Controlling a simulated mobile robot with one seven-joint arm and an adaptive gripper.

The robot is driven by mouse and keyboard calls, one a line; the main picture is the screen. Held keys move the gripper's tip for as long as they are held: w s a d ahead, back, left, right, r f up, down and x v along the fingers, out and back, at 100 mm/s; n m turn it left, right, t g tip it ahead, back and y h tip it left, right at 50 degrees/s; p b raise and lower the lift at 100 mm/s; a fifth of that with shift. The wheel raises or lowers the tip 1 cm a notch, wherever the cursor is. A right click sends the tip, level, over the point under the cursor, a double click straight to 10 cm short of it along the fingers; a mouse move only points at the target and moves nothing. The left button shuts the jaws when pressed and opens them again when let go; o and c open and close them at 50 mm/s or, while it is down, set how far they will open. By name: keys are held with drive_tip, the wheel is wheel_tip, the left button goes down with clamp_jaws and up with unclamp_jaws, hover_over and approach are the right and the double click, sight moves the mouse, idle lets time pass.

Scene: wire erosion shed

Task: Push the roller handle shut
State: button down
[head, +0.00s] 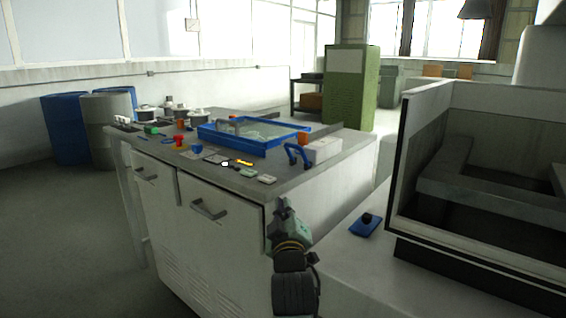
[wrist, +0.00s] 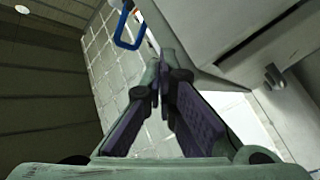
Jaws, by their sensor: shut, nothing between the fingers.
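A blue loop, probably the same handle, shows at the top of the wrist view (wrist: 128,30). My gripper (head: 284,204) is in front of the cabinet's near corner, lower in the picture than the blue handle and apart from it. In the wrist view my gripper's fingers (wrist: 163,85) meet at the tips, with nothing held.
The white cabinet (head: 325,190) has bar handles (head: 209,209) on its front. A blue-rimmed tray (head: 262,150) and small tools lie on top. At right stand an open-fronted machine enclosure (head: 420,235) and a blue pad with a black knob (head: 365,226). Floor at left is clear.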

drive_tip(key=w+r+n, duration=0.1)
drive_tip(key=n, duration=0.3)
drive_tip(key=a+r+n+y, duration=0.1)
drive_tip(key=n, duration=0.4)
drive_tip(key=w+r+n+t+y, duration=0.1)
drive_tip(key=r+n, duration=0.1)
drive_tip(key=n, duration=0.2)
drive_tip(key=shift+w+a, duration=0.2)
drive_tip(key=shift+w, duration=0.1)
drive_tip(key=shift+r, duration=0.2)
